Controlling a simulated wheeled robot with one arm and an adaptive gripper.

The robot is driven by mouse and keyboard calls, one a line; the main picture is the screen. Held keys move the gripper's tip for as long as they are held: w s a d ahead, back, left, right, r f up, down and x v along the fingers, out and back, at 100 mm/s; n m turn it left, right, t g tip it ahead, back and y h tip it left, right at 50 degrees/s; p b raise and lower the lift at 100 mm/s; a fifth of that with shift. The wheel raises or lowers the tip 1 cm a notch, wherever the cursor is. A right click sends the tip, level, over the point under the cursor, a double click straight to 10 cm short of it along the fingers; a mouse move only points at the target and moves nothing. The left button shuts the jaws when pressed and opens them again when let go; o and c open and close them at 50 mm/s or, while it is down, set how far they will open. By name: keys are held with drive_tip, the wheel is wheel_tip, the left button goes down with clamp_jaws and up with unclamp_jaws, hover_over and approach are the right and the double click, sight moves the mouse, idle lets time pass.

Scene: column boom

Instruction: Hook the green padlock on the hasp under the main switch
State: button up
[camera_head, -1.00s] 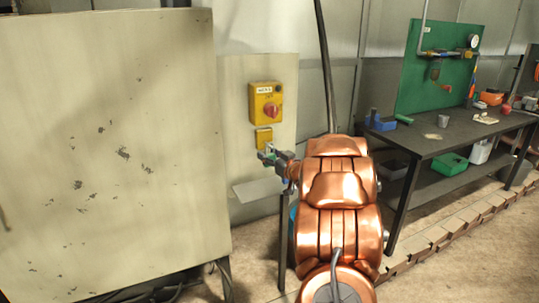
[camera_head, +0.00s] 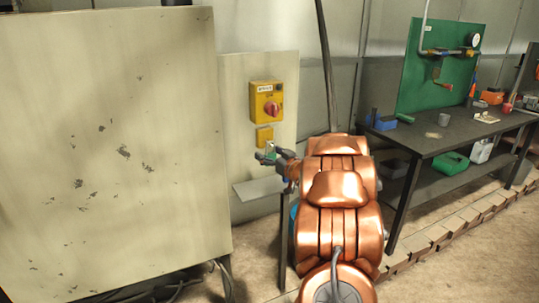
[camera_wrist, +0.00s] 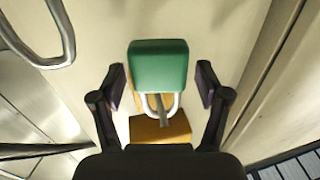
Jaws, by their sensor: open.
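The yellow main switch (camera_head: 266,103) with its red knob is on a pale panel, with a smaller yellow hasp block (camera_head: 264,136) under it. The block also shows in the wrist view (camera_wrist: 160,130). The green padlock (camera_wrist: 160,65) has its body between my gripper's fingers. Its pale shackle (camera_wrist: 147,105) reaches to the grey hasp tongue and appears to loop around it; the exact contact is unclear. My gripper (camera_wrist: 161,82) is open, with a gap on both sides of the padlock. In the head view, my gripper (camera_head: 268,156) is small, just below the block.
A large pale cabinet (camera_head: 110,150) stands close on the left. A small grey shelf (camera_head: 258,189) juts out below the switch panel. On the right is a dark workbench (camera_head: 455,135) with a green board (camera_head: 435,80) behind it. Brick edging runs along the floor there.

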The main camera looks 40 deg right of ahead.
drive_tip(key=s+a, duration=0.1)
drive_tip(key=s, duration=1.1)
drive_tip(key=shift+a, duration=0.35)
drive_tip(key=shift+w, duration=0.1)
drive_tip(key=s+a+f+m+g+p, duration=0.1)
drive_tip(key=s+a+g, duration=0.2)
drive_tip(key=a+g, duration=0.35)
drive_tip(key=s+a+f+g+h+p, duration=0.1)
drive_tip(key=s+a+g, duration=0.2)
drive_tip(key=a, duration=0.7)
drive_tip(key=s+a+f+m+g+p, duration=0.1)
drive_tip(key=s+a+f+g, duration=0.2)
drive_tip(key=a, duration=0.5)
drive_tip(key=s+a+n+g+y, duration=0.3)
drive_tip(key=s+a+g, duration=0.4)
drive_tip(key=s+a, duration=1.1)
drive_tip(key=shift+s+r+n+y, duration=0.3)
drive_tip(key=shift+s+r, duration=0.05)
drive_tip(key=shift+s, duration=0.25)
